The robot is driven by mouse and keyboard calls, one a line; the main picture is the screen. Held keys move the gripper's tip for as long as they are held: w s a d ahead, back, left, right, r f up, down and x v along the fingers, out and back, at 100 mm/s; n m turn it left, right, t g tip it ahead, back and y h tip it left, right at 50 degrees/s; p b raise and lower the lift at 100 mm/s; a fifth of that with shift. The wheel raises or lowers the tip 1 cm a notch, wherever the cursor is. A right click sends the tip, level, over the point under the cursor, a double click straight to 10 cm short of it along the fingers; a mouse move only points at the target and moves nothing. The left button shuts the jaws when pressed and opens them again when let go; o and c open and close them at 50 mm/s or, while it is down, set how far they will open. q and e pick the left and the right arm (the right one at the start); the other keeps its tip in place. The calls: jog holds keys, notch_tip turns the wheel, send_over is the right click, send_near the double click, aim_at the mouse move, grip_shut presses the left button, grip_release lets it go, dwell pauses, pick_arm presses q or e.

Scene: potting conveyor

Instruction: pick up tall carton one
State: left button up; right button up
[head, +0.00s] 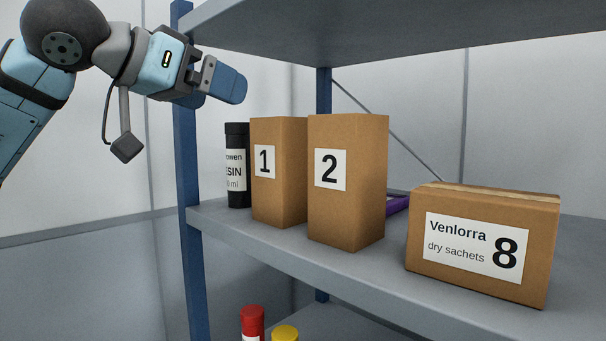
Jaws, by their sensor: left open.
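Tall carton one (276,190) is a tall brown box with a white label marked 1. It stands upright on the middle shelf, between a dark bottle on its left and tall carton two on its right. Carton two hides part of its right side. My left gripper (238,88) is open and empty, up and to the left of carton one, apart from it and near the blue shelf post. One finger hides part of the other. My right gripper is not in view.
Tall carton two (350,215) stands close beside carton one. A black bottle (236,190) is on the left, and a wide Venlorra box (480,275) on the right. A purple object (397,205) lies behind carton two. The upper shelf (400,40) hangs above. Red-capped (252,318) and yellow-capped (285,333) containers are below.

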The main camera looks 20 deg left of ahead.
pick_arm(q)
send_over(278, 145)
jog(key=s+a, duration=0.1)
jog(key=a, duration=0.2)
notch_tip(278, 145, down, 2)
jog(key=x, duration=0.3)
jog(key=p+x, duration=0.1)
jog(key=x, duration=0.1)
jog(key=shift+w+a+f, duration=0.1)
jog(key=shift+w+a, duration=0.15)
jog(key=shift+w, duration=0.1)
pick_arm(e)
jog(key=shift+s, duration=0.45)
pick_arm(q)
jog(key=shift+s, duration=0.15)
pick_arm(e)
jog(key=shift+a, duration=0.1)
pick_arm(q)
jog(key=c, duration=1)
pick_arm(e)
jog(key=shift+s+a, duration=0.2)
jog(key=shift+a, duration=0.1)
